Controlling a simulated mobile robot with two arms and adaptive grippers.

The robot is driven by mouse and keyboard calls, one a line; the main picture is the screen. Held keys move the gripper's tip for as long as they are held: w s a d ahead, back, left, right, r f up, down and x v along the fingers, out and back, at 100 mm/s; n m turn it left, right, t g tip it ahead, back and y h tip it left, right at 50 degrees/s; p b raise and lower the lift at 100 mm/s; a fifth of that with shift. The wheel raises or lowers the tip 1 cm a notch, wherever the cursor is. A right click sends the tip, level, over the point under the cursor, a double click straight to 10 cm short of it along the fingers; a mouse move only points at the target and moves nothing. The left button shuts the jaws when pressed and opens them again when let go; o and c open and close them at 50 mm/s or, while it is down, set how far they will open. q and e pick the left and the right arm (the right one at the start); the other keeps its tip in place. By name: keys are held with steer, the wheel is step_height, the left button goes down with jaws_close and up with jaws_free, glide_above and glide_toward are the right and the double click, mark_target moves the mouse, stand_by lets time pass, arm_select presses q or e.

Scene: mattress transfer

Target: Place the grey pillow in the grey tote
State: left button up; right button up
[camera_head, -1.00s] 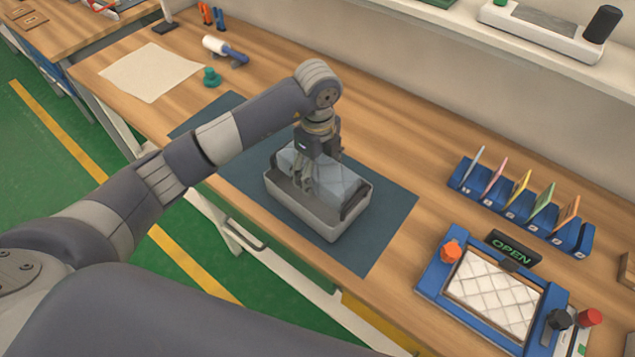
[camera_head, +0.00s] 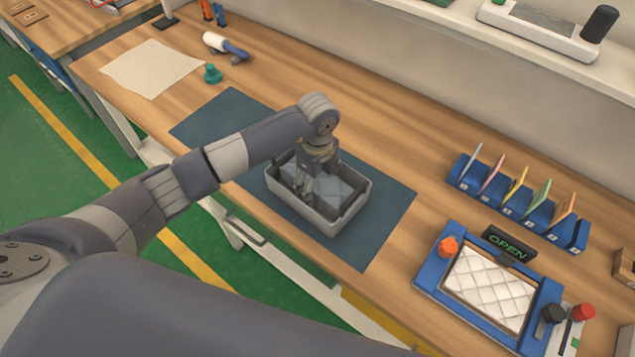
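The grey tote (camera_head: 325,224) is an open, light grey box on the dark mat in the middle of the bench. The grey pillow (camera_head: 334,182), quilted and blue-grey, lies down inside the tote, below its rim as far as I can see. My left gripper (camera_head: 303,192) points down into the tote at the pillow's left part. Its fingers look shut on the pillow, though the fingertips are partly hidden against it. My wrist covers the pillow's far part. My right gripper is not in view.
The dark blue mat (camera_head: 384,222) has bare room around the tote. To the right are a blue frame (camera_head: 426,276) with a white quilted pad, an OPEN sign (camera_head: 509,244) and a blue rack (camera_head: 512,205) of coloured cards. A beige sheet (camera_head: 150,68) lies at the left.

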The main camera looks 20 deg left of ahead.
mark_target(318, 178)
arm_select(q)
steer(key=shift+r, duration=0.1)
steer(key=shift+r, duration=0.2)
step_height(318, 178, up, 10)
steer(key=b, duration=0.3)
steer(key=shift+r, duration=0.9)
